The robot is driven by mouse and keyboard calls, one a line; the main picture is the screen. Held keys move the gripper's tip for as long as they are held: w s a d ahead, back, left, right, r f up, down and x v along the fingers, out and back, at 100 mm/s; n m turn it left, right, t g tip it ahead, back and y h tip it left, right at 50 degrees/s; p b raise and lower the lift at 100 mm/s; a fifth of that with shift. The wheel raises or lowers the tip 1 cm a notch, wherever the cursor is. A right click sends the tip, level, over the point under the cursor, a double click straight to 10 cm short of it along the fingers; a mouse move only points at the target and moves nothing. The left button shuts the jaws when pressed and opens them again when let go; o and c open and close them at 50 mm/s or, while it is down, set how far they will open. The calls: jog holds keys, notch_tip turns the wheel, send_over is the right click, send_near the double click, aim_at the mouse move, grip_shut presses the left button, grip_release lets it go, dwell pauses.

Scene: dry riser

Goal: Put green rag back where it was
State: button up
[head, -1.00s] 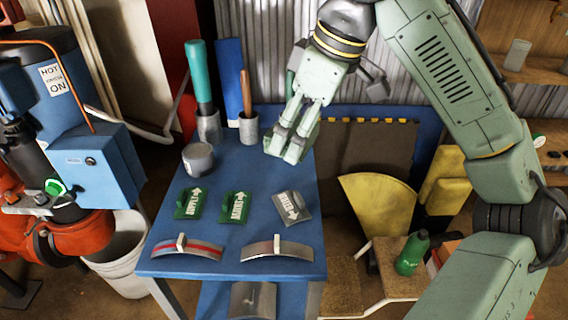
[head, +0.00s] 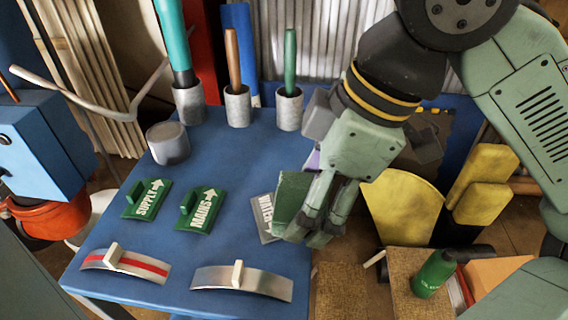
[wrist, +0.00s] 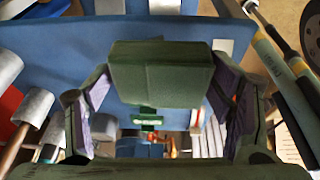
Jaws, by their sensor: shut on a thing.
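My gripper (head: 312,222) is shut on a dark green block-like thing, which I take to be the green rag (head: 291,196). It is held above the right side of the blue table (head: 240,165). In the wrist view the green rag (wrist: 160,75) sits between the two fingers of my gripper (wrist: 160,88). In the head view the fingers and the rag partly cover a grey lettered plate (head: 262,215). I cannot tell how high the rag is above the table.
Green plates marked SUPPLY (head: 147,199) and MAINS (head: 200,211) lie left of my gripper. Two curved metal pieces (head: 242,281) lie at the front edge. A grey pot (head: 168,143) and several handled tools in cups (head: 237,105) stand behind. A green bottle (head: 434,273) stands at right.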

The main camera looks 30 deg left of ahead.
send_over(272, 160)
jog(key=d, duration=0.1)
jog(key=shift+w+d+f+p, duration=0.15)
jog(key=shift+f+p, duration=0.3)
jog(key=shift+f, duration=2.15)
jog(key=shift+f, duration=0.15)
jog(key=o, duration=1.5)
jog(key=v, duration=1.2)
jog(key=shift+p, duration=0.4)
